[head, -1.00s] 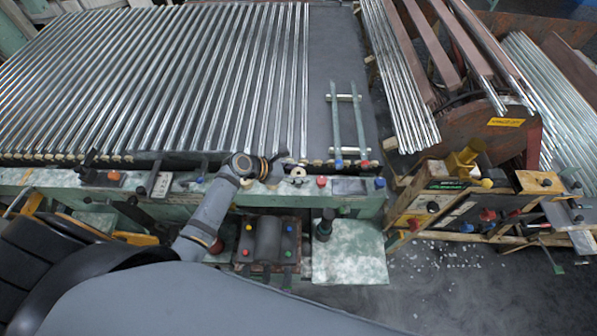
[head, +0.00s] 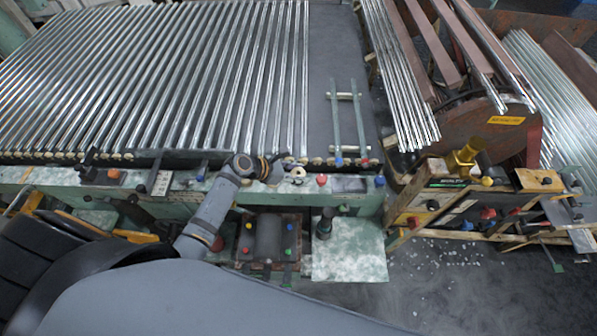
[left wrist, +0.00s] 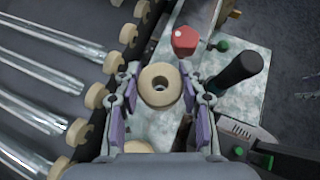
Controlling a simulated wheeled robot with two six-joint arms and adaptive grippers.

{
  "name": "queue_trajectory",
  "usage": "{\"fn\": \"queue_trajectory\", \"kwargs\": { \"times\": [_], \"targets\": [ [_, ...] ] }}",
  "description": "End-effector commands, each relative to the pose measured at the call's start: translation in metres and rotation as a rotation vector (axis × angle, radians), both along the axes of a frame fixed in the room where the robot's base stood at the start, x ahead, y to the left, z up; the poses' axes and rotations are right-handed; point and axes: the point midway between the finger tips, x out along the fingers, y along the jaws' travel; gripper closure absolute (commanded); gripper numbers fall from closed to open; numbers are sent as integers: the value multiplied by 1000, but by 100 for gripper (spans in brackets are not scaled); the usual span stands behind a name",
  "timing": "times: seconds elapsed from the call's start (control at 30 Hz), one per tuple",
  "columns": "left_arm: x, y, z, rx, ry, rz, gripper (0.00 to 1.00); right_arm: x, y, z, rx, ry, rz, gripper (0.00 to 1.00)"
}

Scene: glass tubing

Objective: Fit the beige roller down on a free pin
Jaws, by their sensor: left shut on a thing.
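The beige roller (left wrist: 160,85) is a short ring with a dark central hole. In the left wrist view it sits between the fingers of my left gripper (left wrist: 160,98), which is shut on it, over a mottled green ledge. In the head view my left gripper (head: 275,168) is at the machine's front ledge, with the roller (head: 298,172) just right of it. Similar beige rollers (left wrist: 96,95) stand in a row along the bed's edge, left of the gripper. I cannot make out a bare pin. My right gripper is out of view.
A red knob (left wrist: 185,40) and a black handle (left wrist: 236,72) stand close beyond and right of the gripper. Long glass tubes (head: 200,80) cover the bed. A ladder-like frame (head: 335,120) lies on the bed's bare right strip.

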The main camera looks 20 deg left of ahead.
Motion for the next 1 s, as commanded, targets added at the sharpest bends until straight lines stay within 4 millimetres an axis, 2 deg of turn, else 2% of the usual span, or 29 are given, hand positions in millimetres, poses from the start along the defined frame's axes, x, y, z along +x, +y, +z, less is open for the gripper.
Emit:
{"fn": "queue_trajectory", "kwargs": {
  "times": [1.0],
  "targets": [
    [0,0,-26,-1,1,0,89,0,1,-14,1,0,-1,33]
  ]
}}
